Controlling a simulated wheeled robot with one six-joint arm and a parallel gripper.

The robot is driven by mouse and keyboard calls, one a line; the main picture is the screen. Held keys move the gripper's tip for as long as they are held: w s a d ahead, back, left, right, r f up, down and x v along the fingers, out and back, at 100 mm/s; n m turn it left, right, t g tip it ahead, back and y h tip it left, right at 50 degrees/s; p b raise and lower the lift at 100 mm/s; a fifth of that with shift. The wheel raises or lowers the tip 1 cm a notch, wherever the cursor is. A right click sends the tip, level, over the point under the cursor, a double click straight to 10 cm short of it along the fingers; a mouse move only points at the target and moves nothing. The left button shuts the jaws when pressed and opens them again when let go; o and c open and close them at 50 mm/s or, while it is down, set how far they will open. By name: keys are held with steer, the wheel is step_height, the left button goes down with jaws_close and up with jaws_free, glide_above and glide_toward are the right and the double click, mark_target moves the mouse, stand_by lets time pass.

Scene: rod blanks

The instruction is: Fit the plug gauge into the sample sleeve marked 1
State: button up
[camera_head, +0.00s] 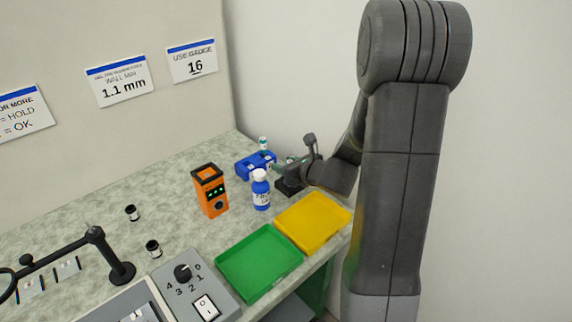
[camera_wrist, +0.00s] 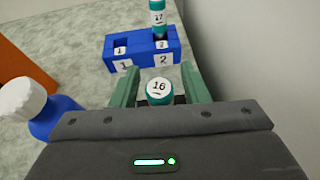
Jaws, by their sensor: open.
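A plug gauge with a teal body and a white cap marked 16 (camera_wrist: 158,88) stands between the fingers of my gripper (camera_wrist: 162,92) in the wrist view. The jaws are open, one green finger on each side; its lower part is hidden. A blue block (camera_wrist: 142,50) with places marked 1 and 2 lies just beyond. A gauge marked 17 (camera_wrist: 157,16) stands upright at place 2; place 1 looks empty. In the head view, my gripper (camera_head: 287,165) is beside the blue block (camera_head: 250,167). Two black sleeves with white labels (camera_head: 131,212) (camera_head: 153,248) stand on the bench; their marks are unreadable.
An orange device (camera_head: 210,190) and a blue bottle (camera_head: 261,190) stand left of my gripper. Green (camera_head: 258,262) and yellow (camera_head: 312,222) trays lie in front. A magnifier arm (camera_head: 97,240) and dial box (camera_head: 180,288) are nearer. A wall sign (camera_head: 192,62) reads "use gauge 16".

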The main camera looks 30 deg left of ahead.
steer(key=shift+r+p, duration=0.3)
steer(key=shift+r, duration=0.05)
steer(key=shift+d+r, duration=0.15)
steer(key=shift+d, duration=0.15)
steer(key=v, duration=1.1)
steer(key=shift+s+d+p, duration=0.15)
steer(key=shift+s+p, duration=0.05)
steer(key=shift+p, duration=0.15)
steer(key=b+x, duration=0.1)
steer(key=x, duration=1.1)
steer(key=shift+f, duration=0.3)
steer(key=shift+w+f+b, duration=0.1)
steer(key=shift+f+b, duration=0.15)
steer(key=shift+b, duration=0.2)
steer(key=shift+r+p, duration=0.55)
